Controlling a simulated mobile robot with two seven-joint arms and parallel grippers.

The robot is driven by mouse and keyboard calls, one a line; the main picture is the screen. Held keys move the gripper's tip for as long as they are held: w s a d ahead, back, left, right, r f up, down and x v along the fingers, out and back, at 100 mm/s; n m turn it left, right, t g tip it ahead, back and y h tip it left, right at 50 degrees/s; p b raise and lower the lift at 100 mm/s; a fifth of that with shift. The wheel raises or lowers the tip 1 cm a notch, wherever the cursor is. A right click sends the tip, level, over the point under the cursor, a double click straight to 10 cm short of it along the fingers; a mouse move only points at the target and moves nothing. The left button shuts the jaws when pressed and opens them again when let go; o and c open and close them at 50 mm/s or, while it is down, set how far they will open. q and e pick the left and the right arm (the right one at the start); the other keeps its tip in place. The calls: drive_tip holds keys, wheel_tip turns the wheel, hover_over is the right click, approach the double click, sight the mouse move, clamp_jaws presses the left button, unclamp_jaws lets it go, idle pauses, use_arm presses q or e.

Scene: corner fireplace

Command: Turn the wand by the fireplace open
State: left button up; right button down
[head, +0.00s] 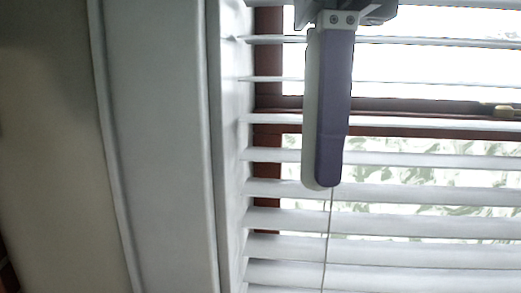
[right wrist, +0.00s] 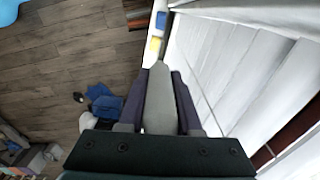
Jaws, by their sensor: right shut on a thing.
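White blinds (head: 400,222) hang over the window in the head view, with their slats tilted open enough that the outside shows between them. My right gripper (head: 326,180) hangs in front of the slats at the top middle, fingers pointing down. My left gripper is out of view.
A wide white window frame (head: 158,150) stands left of the blinds, close to my right gripper. A thin cord (head: 325,250) runs down below the fingertips. In the right wrist view, blue items (right wrist: 103,103) lie on the wooden floor (right wrist: 50,85), far below.

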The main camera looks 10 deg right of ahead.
drive_tip(key=shift+r, duration=0.1)
idle(0.3)
drive_tip(key=c, duration=0.6)
unclamp_jaws()
